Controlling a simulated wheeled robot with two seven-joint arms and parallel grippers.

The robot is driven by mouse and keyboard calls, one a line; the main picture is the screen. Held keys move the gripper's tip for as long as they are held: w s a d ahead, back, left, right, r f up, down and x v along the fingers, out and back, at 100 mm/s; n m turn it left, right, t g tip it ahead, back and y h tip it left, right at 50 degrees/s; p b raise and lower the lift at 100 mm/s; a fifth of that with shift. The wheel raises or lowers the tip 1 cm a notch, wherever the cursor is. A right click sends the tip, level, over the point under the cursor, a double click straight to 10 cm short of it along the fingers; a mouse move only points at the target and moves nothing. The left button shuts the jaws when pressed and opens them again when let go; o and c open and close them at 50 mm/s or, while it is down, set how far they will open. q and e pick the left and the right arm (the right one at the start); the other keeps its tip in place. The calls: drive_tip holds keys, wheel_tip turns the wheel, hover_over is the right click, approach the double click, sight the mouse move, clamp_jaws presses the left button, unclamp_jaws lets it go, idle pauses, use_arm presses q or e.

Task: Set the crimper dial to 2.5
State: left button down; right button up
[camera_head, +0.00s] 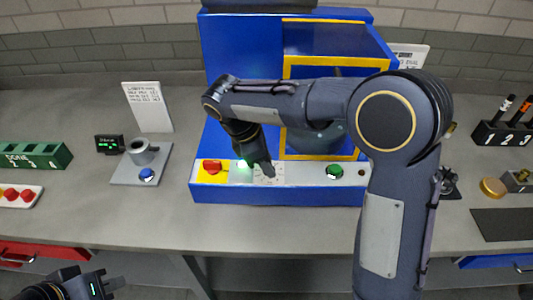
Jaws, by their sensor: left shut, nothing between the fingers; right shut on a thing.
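The blue crimper machine (225,60) stands at the back middle of the bench. Its low front panel carries a pale dial plate (278,178) with small marks that are too fine to read. My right gripper (268,171) points down onto this plate, shut on the dial. The fingers hide the dial, so its pointer and setting cannot be told. My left gripper (100,284) is at the bottom left, shut and empty, away from the crimper.
The panel also has a red knob (211,166) on yellow and a green button (334,171). A grey fixture with a blue button (147,174) and a white note card (147,107) stand left. A green rack (36,156) is far left; a black numbered rack (503,132) is far right.

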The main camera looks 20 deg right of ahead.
drive_tip(key=shift+r+m+p, duration=0.1)
drive_tip(key=shift+m+p, duration=0.2)
drive_tip(key=shift+m, duration=0.2)
drive_tip(key=o, duration=1)
drive_tip(key=v, duration=0.7)
drive_tip(key=shift+w+a+r, duration=0.2)
drive_tip(key=shift+r, duration=0.1)
